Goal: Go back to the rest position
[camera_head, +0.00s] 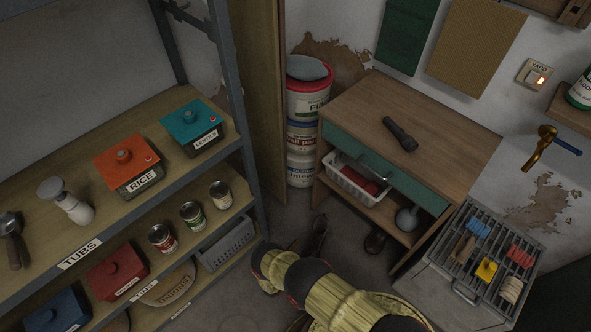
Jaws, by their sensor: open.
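My arm (340,302) shows at the bottom centre, with cream-yellow covered links and black joints. It is bent low over the floor between the shelf unit and the wooden bench. My gripper cannot be made out in this view; the end of the arm is hidden or out of the picture. Nothing is seen held.
On the left, a shelf unit (82,256) bears tubs, including an orange RICE tub (126,163), and cans. Paint buckets (305,105) are stacked at the back. A flashlight (400,134) lies on the bench (440,120). A grey slotted rack (455,292) stands at right.

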